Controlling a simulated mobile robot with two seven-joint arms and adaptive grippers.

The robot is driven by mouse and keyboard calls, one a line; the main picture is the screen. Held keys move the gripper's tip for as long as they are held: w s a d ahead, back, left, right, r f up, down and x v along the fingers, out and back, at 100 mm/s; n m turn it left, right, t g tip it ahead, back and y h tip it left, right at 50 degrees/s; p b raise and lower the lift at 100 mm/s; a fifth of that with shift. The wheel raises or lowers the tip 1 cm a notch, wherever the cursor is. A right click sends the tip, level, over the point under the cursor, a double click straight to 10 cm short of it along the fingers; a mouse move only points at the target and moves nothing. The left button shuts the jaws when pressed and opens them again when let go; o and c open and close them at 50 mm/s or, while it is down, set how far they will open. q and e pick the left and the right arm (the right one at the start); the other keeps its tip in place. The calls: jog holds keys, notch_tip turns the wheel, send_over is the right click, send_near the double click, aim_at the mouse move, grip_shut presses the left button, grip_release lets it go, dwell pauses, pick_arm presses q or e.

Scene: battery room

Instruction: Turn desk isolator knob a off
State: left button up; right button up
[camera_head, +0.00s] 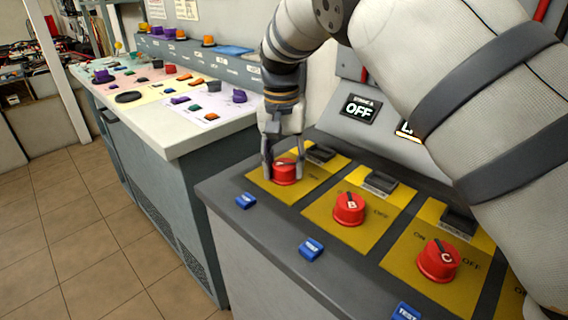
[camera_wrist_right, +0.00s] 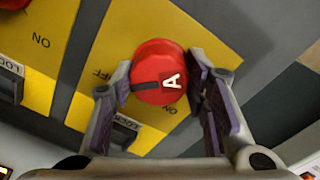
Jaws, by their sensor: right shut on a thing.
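The red isolator knob A (camera_head: 285,171) sits on its yellow plate at the left end of the grey desk (camera_head: 273,221). It fills the middle of the right wrist view (camera_wrist_right: 158,72), with a white "A" and a dark bar on its face. My right gripper (camera_head: 283,165) reaches down from above and is shut on knob A, one finger on either side. In the wrist view the fingers (camera_wrist_right: 160,85) flank the knob. A display behind the plate, labelled "STRING A" (camera_head: 360,109), reads OFF. My left gripper is not in view.
Red knobs B (camera_head: 349,209) and C (camera_head: 438,261) stand on yellow plates to the right. Blue test buttons (camera_head: 246,201) line the front edge. A second display (camera_head: 408,132) is mostly hidden by my arm. A bench (camera_head: 190,136) with colourful parts stands left; tiled floor is clear.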

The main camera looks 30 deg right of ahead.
aim_at(282, 163)
jog(key=o, duration=1.1)
jog(key=shift+o, duration=0.2)
notch_tip(282, 163, up, 12)
jog(key=shift+a, duration=0.15)
jog(key=shift+w+f, duration=0.1)
